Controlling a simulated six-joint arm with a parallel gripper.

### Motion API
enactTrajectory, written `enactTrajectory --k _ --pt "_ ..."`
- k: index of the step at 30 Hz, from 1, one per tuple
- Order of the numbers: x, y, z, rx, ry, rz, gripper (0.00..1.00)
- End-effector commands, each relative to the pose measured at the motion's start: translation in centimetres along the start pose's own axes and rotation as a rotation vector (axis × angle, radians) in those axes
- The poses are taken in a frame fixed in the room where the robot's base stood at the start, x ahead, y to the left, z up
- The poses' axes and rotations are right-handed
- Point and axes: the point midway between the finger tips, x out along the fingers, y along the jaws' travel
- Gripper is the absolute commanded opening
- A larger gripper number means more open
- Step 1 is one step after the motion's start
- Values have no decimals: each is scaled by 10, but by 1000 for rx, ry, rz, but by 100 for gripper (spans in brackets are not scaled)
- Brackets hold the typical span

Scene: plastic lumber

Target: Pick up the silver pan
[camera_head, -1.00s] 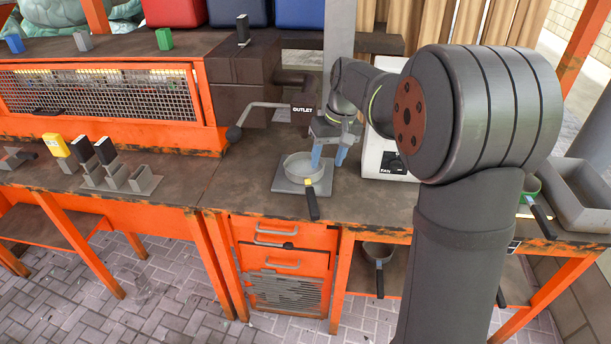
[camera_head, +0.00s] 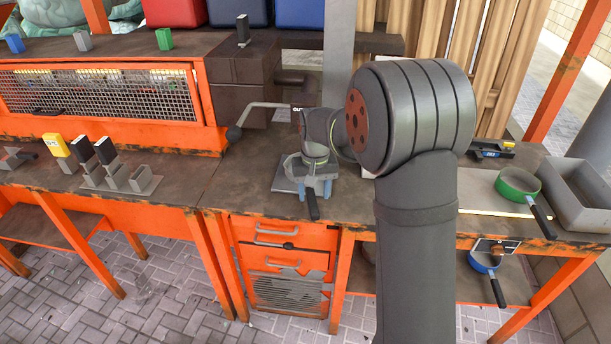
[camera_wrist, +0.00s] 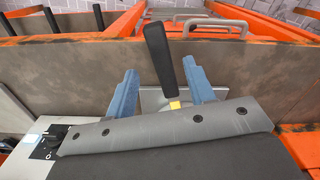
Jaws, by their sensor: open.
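The silver pan (camera_head: 291,163) sits on a grey plate (camera_head: 284,184) on the worktop, largely hidden behind my gripper (camera_head: 314,190). Its black handle (camera_head: 313,206) points toward the worktop's front edge. My gripper is open, with its blue fingers low over the pan's handle side. In the wrist view, the black handle (camera_wrist: 163,55) with a yellow mark at its base lies between the two spread fingers of my gripper (camera_wrist: 159,72). A gap shows on both sides of the handle. The pan's bowl is hidden below the gripper body there.
A green pan (camera_head: 517,184) and a grey bin (camera_head: 580,190) are at the right. A blue pan (camera_head: 482,262) is on the lower shelf. A bent lever (camera_head: 262,108) stands behind the silver pan. The worktop left of the plate (camera_head: 237,180) is clear.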

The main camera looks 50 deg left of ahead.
Motion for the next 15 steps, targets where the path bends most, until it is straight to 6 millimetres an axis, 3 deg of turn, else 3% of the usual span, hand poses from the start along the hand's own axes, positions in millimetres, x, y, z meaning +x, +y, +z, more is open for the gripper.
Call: enactTrajectory --k 5,15 --pt "12 0 0 0 -2 0 49" --pt "56 -2 0 0 -2 -1 49"
